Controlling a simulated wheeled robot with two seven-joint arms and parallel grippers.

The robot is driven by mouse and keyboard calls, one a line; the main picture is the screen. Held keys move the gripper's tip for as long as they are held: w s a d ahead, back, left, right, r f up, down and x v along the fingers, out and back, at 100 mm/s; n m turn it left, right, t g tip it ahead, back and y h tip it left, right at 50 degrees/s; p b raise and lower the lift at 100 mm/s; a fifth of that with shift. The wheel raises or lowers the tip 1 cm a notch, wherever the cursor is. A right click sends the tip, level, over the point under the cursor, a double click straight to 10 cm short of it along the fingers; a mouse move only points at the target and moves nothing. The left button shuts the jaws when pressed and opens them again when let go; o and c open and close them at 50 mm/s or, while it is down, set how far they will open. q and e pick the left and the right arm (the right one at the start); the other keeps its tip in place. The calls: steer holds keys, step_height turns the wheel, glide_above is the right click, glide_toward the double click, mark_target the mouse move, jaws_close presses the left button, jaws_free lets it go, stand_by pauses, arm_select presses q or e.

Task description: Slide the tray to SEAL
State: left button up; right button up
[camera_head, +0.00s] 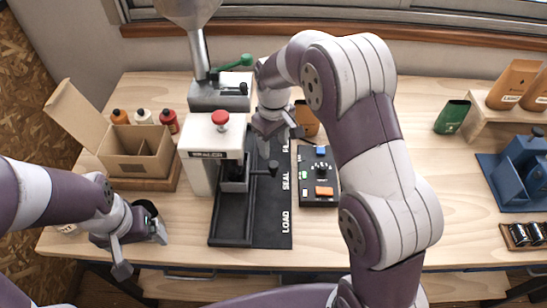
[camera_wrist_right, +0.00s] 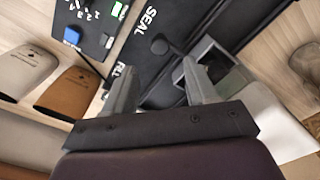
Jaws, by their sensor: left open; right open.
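The dark tray (camera_head: 234,187) sits in a black track (camera_head: 250,236) beside the white sealer (camera_head: 199,160). Its side handle ends in a black knob (camera_head: 273,168), between the SEAL and FILL markings, nearer SEAL. The wrist view shows the open-topped tray (camera_wrist_right: 177,77) and the knob (camera_wrist_right: 160,46) beyond my fingertips. My right gripper (camera_head: 280,142) is open, a little behind and above the knob, apart from it. It also shows in the wrist view (camera_wrist_right: 162,78). My left gripper (camera_head: 140,252) is open and empty at the table's front left. My right arm partly hides the FILL marking.
A control box (camera_head: 318,190) with coloured buttons stands right of the track. An open cardboard box (camera_head: 138,150) and several bottles (camera_head: 143,117) are at the left. A metal hopper (camera_head: 188,10) stands behind. Blue equipment (camera_head: 515,170) is far right.

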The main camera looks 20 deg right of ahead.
step_height(320, 180, up, 5)
steer(key=shift+p, duration=0.7)
steer(key=s+d+f+m, duration=0.1)
steer(key=s+d+m, duration=0.1)
steer(key=s, duration=0.7)
steer(key=s+d+f+m+t, duration=0.1)
steer(key=s+d+m, duration=0.1)
steer(key=s, duration=0.7)
steer(key=shift+s+f+m, duration=0.3)
steer(key=shift+s+m, duration=0.05)
steer(key=shift+m, duration=0.45)
